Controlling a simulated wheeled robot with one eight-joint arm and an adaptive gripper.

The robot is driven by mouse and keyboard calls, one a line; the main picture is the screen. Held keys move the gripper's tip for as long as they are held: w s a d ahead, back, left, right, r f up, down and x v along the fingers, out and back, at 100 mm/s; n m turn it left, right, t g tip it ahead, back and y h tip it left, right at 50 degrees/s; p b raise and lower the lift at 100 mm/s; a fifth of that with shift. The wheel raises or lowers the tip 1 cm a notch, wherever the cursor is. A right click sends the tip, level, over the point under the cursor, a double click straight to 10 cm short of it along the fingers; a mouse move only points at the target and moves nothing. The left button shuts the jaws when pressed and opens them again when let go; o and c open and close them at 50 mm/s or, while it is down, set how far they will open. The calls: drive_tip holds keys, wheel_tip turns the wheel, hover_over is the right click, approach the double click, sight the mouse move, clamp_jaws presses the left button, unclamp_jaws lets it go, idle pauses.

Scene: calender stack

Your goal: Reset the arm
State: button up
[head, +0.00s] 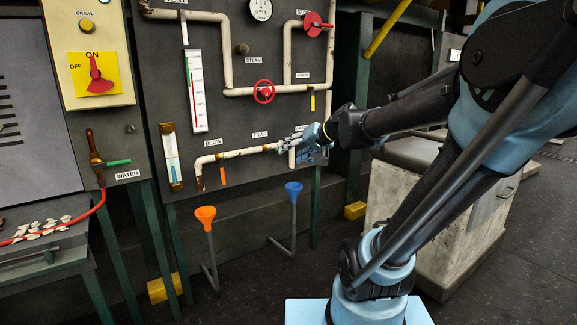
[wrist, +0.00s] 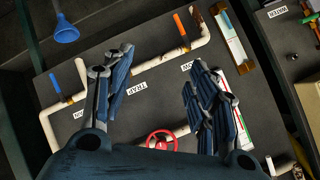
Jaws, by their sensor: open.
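My gripper (head: 308,141) is in front of the lower right part of the grey pipe panel (head: 200,90) in the head view, close to the end of the low white pipe (head: 235,155). In the wrist view my gripper (wrist: 158,88) has its two blue ribbed fingers spread wide apart, with nothing between them but the panel behind and its TRAP label (wrist: 136,88). Whether a finger touches the pipework cannot be told. My arm reaches in from the right of the head view.
A red handwheel (head: 264,91) sits on the pipe above my gripper. An orange funnel (head: 205,215) and a blue funnel (head: 294,190) stand below the panel. A pale worn cabinet (head: 460,215) stands behind my arm. Dark floor (head: 530,255) is open at the right.

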drive_tip(key=s+d+f+g+h, duration=0.2)
drive_tip(key=s+d+f+h, duration=0.2)
drive_tip(key=s+d+f, duration=0.4)
drive_tip(key=s+d+f+g+h, duration=0.3)
drive_tip(key=s+d+f, duration=0.6)
drive_tip(key=s, duration=0.5)
wheel_tip(320, 180, down, 2)
drive_tip(key=shift+s+f+m+g+h, duration=0.15)
drive_tip(key=shift+f+m+g+h, duration=0.2)
drive_tip(key=shift+h, duration=0.35)
drive_tip(key=shift+r, duration=0.1)
drive_tip(key=shift+w+f, duration=0.2)
drive_tip(key=shift+w, duration=0.3)
idle(4.4)
